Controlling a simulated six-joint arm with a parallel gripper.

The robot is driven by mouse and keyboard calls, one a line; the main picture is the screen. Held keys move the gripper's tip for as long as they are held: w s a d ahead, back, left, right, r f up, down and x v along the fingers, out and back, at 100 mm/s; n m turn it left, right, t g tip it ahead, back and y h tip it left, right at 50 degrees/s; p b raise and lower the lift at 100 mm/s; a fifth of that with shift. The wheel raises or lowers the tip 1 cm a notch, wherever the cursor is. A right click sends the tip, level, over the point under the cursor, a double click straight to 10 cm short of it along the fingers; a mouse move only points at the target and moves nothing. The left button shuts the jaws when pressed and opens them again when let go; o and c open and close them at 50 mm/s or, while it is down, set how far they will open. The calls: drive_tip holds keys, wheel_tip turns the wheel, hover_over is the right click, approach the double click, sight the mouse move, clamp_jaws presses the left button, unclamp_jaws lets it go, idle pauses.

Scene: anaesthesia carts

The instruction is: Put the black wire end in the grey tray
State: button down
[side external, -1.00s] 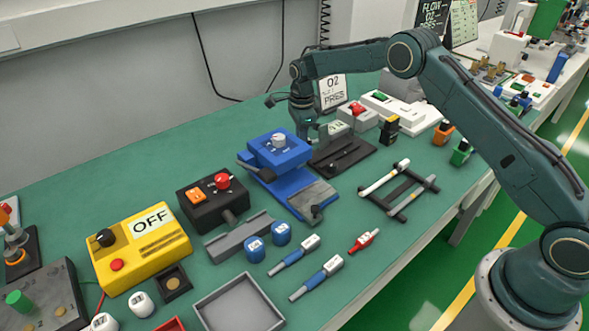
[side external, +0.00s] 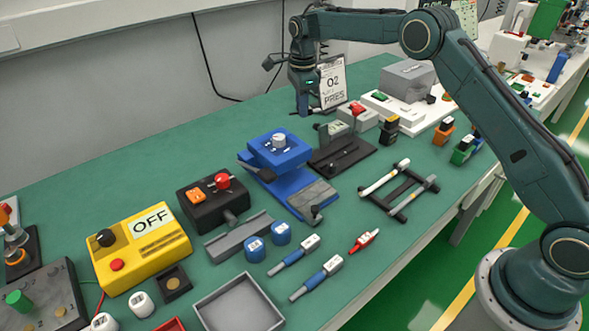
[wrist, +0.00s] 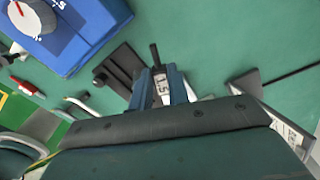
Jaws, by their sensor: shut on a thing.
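My gripper (side external: 303,112) is raised above the back of the bench, in front of the upright PRES 02 sign. In the wrist view my gripper (wrist: 169,82) is shut on the black wire end (wrist: 155,54), which has a white "1.5" label between the fingers and a black tip pointing away. In the side view the wire end is too small to make out clearly. The grey tray (side external: 240,304) is an open, empty square tray at the front of the bench, far from my gripper. The picture's lower edge cuts close to it.
A black fixture (side external: 342,157) and a blue device (side external: 283,160) lie between my gripper and the tray. Blue wire ends (side external: 318,278), a red wire end (side external: 363,241) and blue cylinders (side external: 281,233) lie near the tray. The yellow OFF box (side external: 140,248) stands left.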

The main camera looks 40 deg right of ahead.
wheel_tip(320, 180, up, 10)
drive_tip(key=shift+f, duration=0.15)
idle(0.3)
idle(0.4)
drive_tip(key=s+a+n, duration=0.3)
drive_tip(key=s+a, duration=0.1)
drive_tip(key=a, duration=1.1)
drive_tip(key=n, duration=1)
hover_over(238, 324)
wheel_tip(238, 324, down, 15)
drive_tip(key=shift+f, duration=0.1)
